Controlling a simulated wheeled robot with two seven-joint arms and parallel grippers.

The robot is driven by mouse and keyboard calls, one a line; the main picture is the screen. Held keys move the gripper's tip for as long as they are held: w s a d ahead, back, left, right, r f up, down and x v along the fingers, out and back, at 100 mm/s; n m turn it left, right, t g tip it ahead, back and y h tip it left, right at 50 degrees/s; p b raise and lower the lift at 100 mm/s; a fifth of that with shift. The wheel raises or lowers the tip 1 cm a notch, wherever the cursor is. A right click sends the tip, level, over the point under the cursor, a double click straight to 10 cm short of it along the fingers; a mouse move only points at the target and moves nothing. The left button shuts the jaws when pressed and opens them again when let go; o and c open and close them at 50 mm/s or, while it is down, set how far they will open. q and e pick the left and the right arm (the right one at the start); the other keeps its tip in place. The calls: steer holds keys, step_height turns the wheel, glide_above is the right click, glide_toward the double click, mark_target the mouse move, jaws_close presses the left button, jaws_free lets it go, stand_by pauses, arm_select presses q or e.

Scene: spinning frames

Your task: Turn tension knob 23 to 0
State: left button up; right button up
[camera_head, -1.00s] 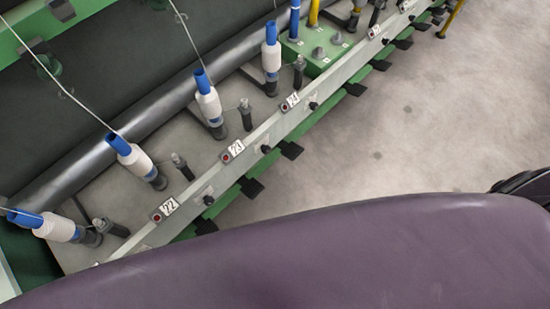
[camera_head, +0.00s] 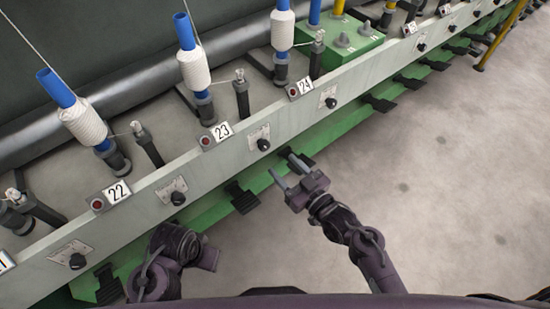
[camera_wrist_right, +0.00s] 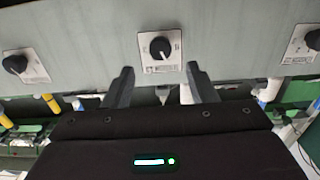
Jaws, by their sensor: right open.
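Tension knob 23 (camera_head: 263,145) is a small black knob on a pale scale plate, on the long grey-green rail to the right of the label 23 (camera_head: 222,131). My right gripper (camera_head: 285,170) is open and empty, in front of and below this knob, with its fingers pointing at the rail. In the right wrist view a black knob (camera_wrist_right: 160,48), apparently knob 23, lies beyond and between the open fingertips (camera_wrist_right: 160,73), apart from them. A pale pointer mark shows on it; the scale is too small to read. My left gripper's fingers are not visible.
Knob 22 (camera_head: 177,198) and knob 24 (camera_head: 331,103) sit along the same rail. Bobbins (camera_head: 194,69) on blue tubes stand behind it. Black pedals (camera_head: 242,197) stick out from the green lower beam. The grey floor (camera_head: 430,200) at right is clear.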

mark_target(266, 149)
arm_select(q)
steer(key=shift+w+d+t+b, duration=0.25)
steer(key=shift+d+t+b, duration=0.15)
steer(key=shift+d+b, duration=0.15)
arm_select(e)
steer(key=x, duration=0.7)
steer(key=shift+c, duration=0.4)
steer(key=c, duration=0.9)
